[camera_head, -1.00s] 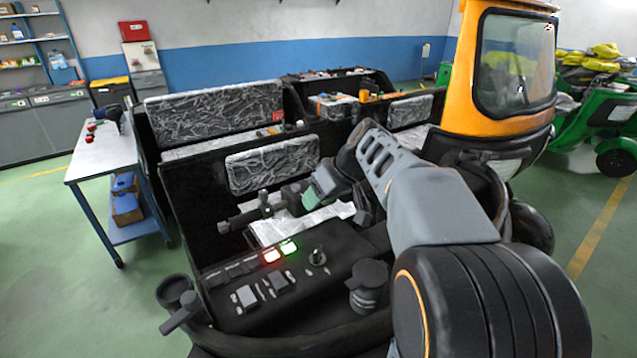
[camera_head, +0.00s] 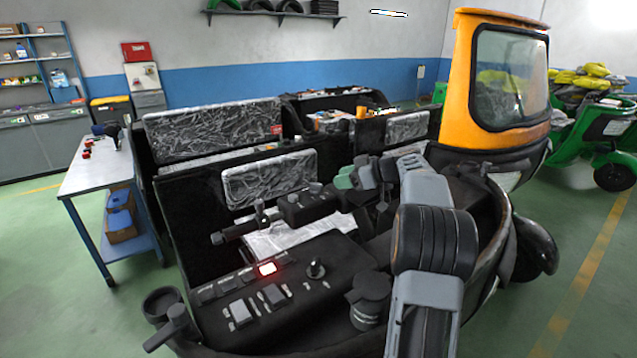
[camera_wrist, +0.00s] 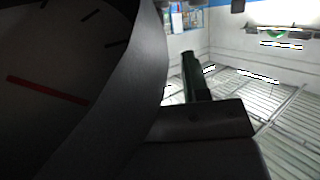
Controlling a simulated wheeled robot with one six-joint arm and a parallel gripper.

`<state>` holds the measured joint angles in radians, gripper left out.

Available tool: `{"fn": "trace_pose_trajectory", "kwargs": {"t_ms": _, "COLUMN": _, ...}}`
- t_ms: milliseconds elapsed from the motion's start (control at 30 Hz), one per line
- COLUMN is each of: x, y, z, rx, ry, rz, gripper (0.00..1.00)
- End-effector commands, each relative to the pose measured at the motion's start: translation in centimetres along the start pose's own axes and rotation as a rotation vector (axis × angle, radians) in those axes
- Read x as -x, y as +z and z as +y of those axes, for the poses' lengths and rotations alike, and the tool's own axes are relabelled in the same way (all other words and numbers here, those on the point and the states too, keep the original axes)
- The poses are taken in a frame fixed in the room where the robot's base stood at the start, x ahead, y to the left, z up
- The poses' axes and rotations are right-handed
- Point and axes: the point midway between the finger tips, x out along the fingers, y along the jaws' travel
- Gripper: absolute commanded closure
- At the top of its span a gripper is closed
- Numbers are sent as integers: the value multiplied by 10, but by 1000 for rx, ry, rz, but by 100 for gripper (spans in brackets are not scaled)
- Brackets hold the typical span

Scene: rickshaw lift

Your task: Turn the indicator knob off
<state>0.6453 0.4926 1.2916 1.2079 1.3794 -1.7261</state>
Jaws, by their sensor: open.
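The handlebar (camera_head: 232,233) with a dark switch block (camera_head: 305,208) runs across the cab in the head view. A small upright knob (camera_head: 316,268) stands on the black control panel (camera_head: 290,325). I cannot tell for certain which knob is the indicator knob. My gripper (camera_head: 328,190) is small and dark, close to the right end of the switch block, apart from the panel; it is open and I see nothing held. Whether it touches the block is unclear. In the wrist view, a dark dial with a red needle (camera_wrist: 48,90) fills the left. A red lamp (camera_head: 267,268) glows on the panel.
A black round-topped fixture (camera_head: 370,290) stands at the panel's right, near my arm. A round cup-like part (camera_head: 162,303) is at its left. The seat back (camera_head: 270,180) rises behind the handlebar. A workbench (camera_head: 95,165) stands to the left. Open floor lies at both sides.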

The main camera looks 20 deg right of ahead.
Motion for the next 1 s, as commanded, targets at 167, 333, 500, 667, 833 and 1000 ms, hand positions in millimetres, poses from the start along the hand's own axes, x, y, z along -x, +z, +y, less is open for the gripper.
{"fn": "trace_pose_trajectory", "kwargs": {"t_ms": 167, "x": -35, "y": -2, "z": -1, "rx": -2, "ry": -3, "rz": -2, "gripper": 57}}
{"fn": "trace_pose_trajectory", "kwargs": {"t_ms": 333, "x": -60, "y": -1, "z": -1, "rx": -1, "ry": -2, "rz": -2, "gripper": 57}}
{"fn": "trace_pose_trajectory", "kwargs": {"t_ms": 500, "x": -77, "y": 0, "z": 0, "rx": -2, "ry": -1, "rz": -2, "gripper": 57}}
{"fn": "trace_pose_trajectory", "kwargs": {"t_ms": 667, "x": -84, "y": 0, "z": 0, "rx": -1, "ry": 0, "rz": -2, "gripper": 57}}
{"fn": "trace_pose_trajectory", "kwargs": {"t_ms": 833, "x": -86, "y": 0, "z": 0, "rx": -1, "ry": 0, "rz": -2, "gripper": 57}}
{"fn": "trace_pose_trajectory", "kwargs": {"t_ms": 1000, "x": -85, "y": 0, "z": 0, "rx": -1, "ry": 0, "rz": -2, "gripper": 60}}
